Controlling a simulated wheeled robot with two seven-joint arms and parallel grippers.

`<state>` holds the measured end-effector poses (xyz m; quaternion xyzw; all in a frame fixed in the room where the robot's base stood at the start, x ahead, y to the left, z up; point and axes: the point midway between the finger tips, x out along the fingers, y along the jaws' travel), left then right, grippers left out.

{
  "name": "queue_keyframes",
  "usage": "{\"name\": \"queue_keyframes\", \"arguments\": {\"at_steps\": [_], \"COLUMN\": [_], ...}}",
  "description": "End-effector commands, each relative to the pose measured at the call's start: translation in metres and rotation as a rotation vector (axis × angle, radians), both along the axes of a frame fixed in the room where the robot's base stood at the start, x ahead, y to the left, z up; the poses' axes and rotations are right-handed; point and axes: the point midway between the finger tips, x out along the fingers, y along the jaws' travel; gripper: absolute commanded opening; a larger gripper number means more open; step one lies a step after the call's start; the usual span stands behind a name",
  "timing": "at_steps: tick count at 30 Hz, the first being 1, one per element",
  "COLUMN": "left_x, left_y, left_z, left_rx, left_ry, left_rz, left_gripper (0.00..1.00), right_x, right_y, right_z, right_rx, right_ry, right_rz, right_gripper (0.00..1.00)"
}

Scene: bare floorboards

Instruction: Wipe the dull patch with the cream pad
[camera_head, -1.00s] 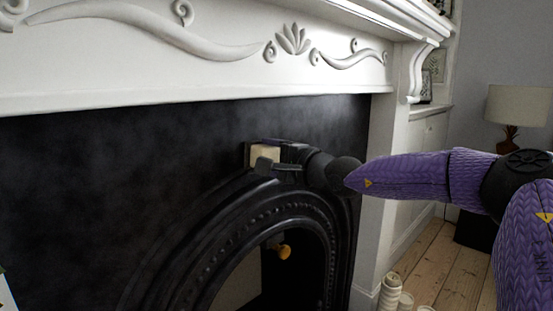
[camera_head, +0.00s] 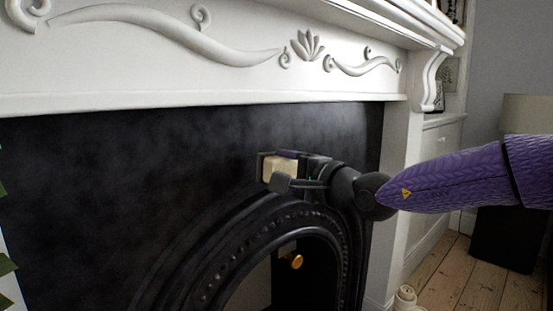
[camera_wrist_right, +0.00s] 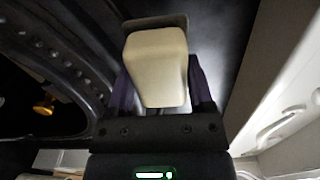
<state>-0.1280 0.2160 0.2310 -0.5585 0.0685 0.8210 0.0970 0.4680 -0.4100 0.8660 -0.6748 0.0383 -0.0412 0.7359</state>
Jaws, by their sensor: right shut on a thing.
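The cream pad (camera_head: 279,169) is a pale block with a dark flat plate on its side towards the black fireplace panel. My right gripper (camera_head: 284,168) is shut on it, just above the iron arch. In the right wrist view the pad (camera_wrist_right: 157,66) sits between the two purple-sided fingers of my right gripper (camera_wrist_right: 160,85). The plate is at or very near the panel; I cannot tell whether it touches. The dull patch (camera_head: 130,155) seems to be the cloudy grey area on the black panel; its edges are unclear. My left gripper is not in view.
A white carved mantel (camera_head: 180,75) juts out above the panel. The raised iron arch (camera_head: 230,240) lies below the pad, with a brass knob (camera_head: 296,261) in its opening. A white pillar (camera_head: 392,190) stands to the right. The panel left of the pad is clear.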

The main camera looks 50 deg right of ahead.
Motion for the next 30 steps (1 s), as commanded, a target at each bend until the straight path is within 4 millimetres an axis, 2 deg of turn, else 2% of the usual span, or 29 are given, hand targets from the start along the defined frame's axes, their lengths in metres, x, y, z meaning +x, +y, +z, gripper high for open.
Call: {"name": "queue_keyframes", "arguments": {"at_steps": [1, 4, 14, 21, 30], "left_x": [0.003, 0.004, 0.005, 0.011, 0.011], "left_y": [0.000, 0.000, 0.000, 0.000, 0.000], "left_z": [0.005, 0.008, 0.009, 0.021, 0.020], "left_rx": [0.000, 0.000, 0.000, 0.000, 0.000], "left_ry": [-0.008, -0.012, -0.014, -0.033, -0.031], "left_rz": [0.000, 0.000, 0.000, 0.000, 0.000], "left_gripper": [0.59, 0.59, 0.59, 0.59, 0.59], "right_x": [-0.007, -0.015, -0.019, -0.045, -0.046], "right_y": [0.001, 0.002, 0.002, 0.005, 0.005], "right_z": [0.006, 0.004, 0.002, 0.003, 0.000], "right_rx": [0.000, -0.001, -0.001, 0.001, 0.000], "right_ry": [-0.006, -0.004, -0.002, -0.003, 0.000], "right_rz": [0.000, 0.001, 0.000, 0.000, 0.000], "right_gripper": [0.20, 0.20, 0.20, 0.20, 0.20]}}
